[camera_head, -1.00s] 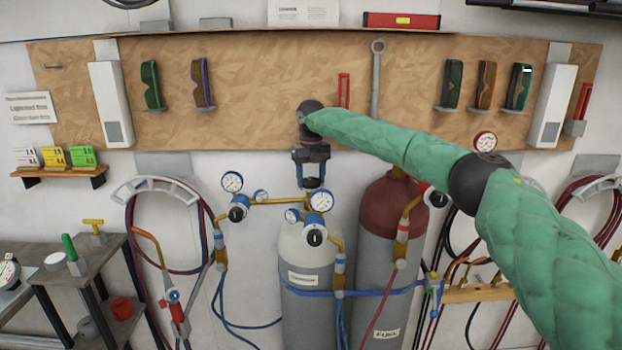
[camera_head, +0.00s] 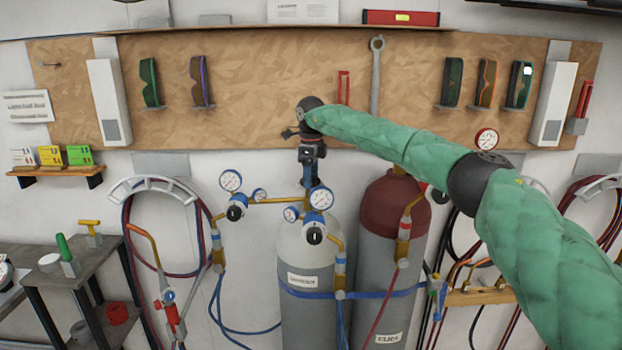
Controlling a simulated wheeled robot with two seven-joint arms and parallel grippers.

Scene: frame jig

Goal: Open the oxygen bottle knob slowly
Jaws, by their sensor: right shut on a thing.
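The oxygen bottle (camera_head: 305,262) is the grey cylinder with a white shoulder, standing upright against the wall. Its blue knob at the top is mostly hidden by my right gripper (camera_head: 312,178), which comes down on it from above and is shut on it. Gauges (camera_head: 320,199) and brass fittings sit just below the gripper. My right arm, in a green sleeve, reaches in from the right. My left gripper is not in view.
A red-topped grey cylinder (camera_head: 392,225) stands close on the right, and a blue strap (camera_head: 375,293) runs across both bottles. Hoses hang on a holder (camera_head: 155,187) at left. A dark metal table (camera_head: 85,262) stands at lower left.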

